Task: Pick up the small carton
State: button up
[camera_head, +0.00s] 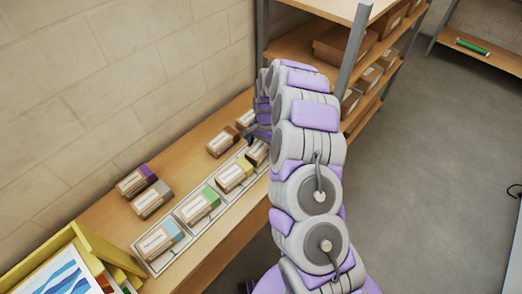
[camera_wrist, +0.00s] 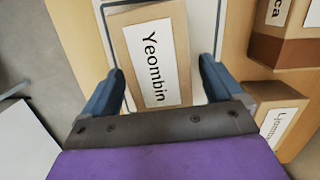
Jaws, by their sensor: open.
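A small brown carton with a white label reading "Yeombin" (camera_wrist: 152,58) fills the middle of the wrist view. It sits on a pale tray (camera_wrist: 202,25). My gripper (camera_wrist: 162,68) is open, with one blue-grey finger on each side of the carton. I cannot tell whether either finger touches it. In the head view, my gripper (camera_head: 262,134) is low over the far end of the row on the bench. A carton there (camera_head: 257,153) is partly hidden by my arm.
Several other cartons with coloured ends stand on the wooden bench (camera_head: 110,224), including a purple-ended one (camera_head: 136,181) and a green-ended one (camera_head: 198,205). Two cartons are close on the right in the wrist view (camera_wrist: 290,50). A shelf rack (camera_head: 356,45) stands behind my arm.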

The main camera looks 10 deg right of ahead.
jog(key=shift+a, duration=0.15)
jog(key=c, duration=0.9)
jog(key=shift+c, duration=1.2)
jog(key=shift+r, duration=0.15)
